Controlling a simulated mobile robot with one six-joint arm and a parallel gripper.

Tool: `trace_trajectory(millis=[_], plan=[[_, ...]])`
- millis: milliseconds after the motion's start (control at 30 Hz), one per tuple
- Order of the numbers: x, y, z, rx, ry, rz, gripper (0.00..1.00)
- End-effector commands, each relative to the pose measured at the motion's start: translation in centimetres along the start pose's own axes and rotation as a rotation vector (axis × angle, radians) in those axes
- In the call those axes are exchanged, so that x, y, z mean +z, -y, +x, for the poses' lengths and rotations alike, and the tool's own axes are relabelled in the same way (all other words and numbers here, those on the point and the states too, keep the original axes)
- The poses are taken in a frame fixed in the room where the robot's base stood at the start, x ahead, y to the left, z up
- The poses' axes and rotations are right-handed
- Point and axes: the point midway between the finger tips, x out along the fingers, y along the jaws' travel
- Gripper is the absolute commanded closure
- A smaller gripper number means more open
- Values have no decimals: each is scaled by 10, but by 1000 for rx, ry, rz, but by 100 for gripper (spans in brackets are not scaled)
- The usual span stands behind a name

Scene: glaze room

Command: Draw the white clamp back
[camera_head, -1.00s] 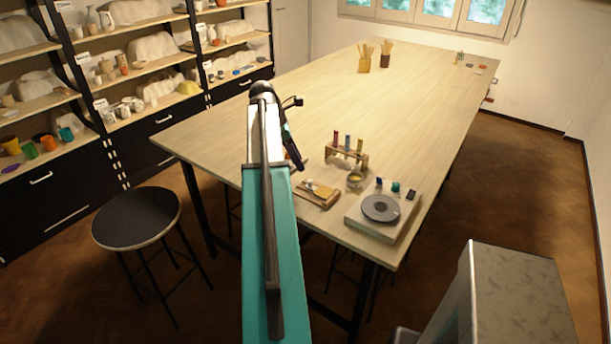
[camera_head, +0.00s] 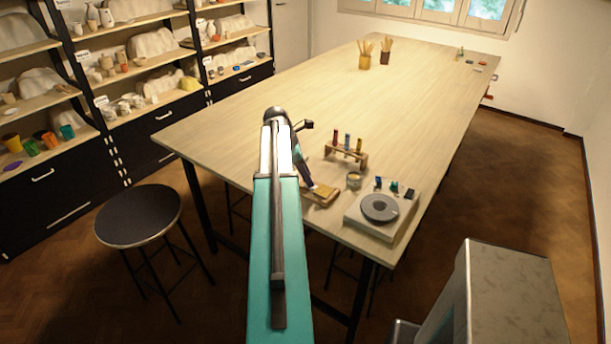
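I cannot make out a white clamp for certain. A white box-shaped device with a grey disc (camera_head: 380,208) stands at the table's near right corner. Small blue, teal and dark parts (camera_head: 394,187) stand along its back edge, too small to tell apart. My gripper (camera_head: 311,186) points down at a small wooden board (camera_head: 322,200) with a yellowish block on it, left of the device. My arm hides part of the gripper, and its fingers are too small to tell open from shut. I cannot tell whether it touches the board.
A wooden rack (camera_head: 346,152) with coloured vials and a small jar (camera_head: 354,180) stand close behind the board. The long table (camera_head: 270,120) is clear in the middle. A black stool (camera_head: 138,214) stands at the left, a grey cabinet (camera_head: 515,290) at the lower right.

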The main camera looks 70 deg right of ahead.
Motion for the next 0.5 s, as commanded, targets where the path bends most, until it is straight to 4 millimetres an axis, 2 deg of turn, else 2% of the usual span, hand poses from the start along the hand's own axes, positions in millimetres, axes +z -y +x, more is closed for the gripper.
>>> trace_trajectory(millis=[200,267,433,500], plan=[[0,0,0,0,0,0,63],[0,0,0,0,0,0,72],[0,0,0,0,0,0,100],[0,0,0,1,0,0,100]])
